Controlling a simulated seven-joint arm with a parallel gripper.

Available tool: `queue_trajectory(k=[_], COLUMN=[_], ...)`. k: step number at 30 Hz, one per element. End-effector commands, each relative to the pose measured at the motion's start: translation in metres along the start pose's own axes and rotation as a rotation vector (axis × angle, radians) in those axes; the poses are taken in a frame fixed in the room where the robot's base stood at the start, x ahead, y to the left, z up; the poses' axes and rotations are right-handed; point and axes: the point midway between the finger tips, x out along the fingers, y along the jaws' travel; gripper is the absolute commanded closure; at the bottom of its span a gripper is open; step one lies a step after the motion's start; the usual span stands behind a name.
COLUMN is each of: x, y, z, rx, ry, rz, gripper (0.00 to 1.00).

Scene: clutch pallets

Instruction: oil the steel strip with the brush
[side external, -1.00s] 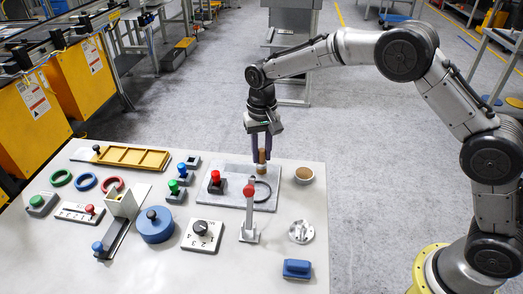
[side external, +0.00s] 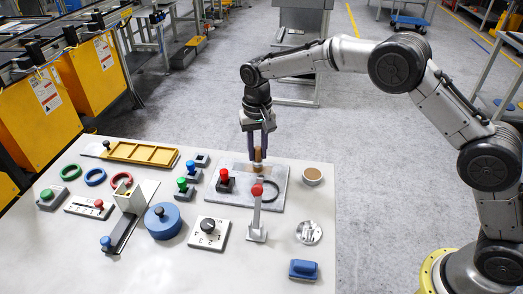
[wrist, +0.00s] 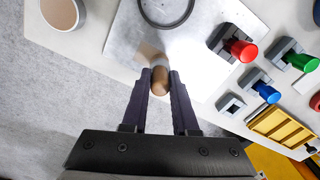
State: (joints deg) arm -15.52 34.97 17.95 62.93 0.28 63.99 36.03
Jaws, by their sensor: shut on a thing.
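My gripper (side external: 258,148) is shut on the brown wooden handle of the brush (side external: 259,156), which stands roughly upright. The handle's rounded end also shows between the fingers in the wrist view (wrist: 160,82). The brush is over the back part of a flat grey metal plate (side external: 240,200), which looks like the steel strip; it shows in the wrist view too (wrist: 205,25). The bristles are mostly hidden, and I cannot tell whether they touch the plate. A round cup with tan contents (side external: 312,176) stands right of the plate.
On or over the plate are a dark ring (side external: 277,187), a red-knobbed block (side external: 225,180) and a red-topped lever (side external: 257,205). Green- and blue-knobbed blocks, a yellow tray (side external: 140,153) and a blue cylinder (side external: 163,222) lie left. Bare table surrounds the blue-handled block (side external: 303,269).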

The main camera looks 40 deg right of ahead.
Motion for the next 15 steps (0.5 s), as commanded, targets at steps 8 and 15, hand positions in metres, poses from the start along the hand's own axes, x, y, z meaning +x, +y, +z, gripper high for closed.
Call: queue_trajectory(k=[8, 15], x=[-0.002, 0.000], y=[-0.010, -0.018], z=[-0.004, -0.008], rx=[0.000, -0.001], ry=[0.000, 0.001], rz=[0.000, -0.001], gripper=[1.00, 1.00])
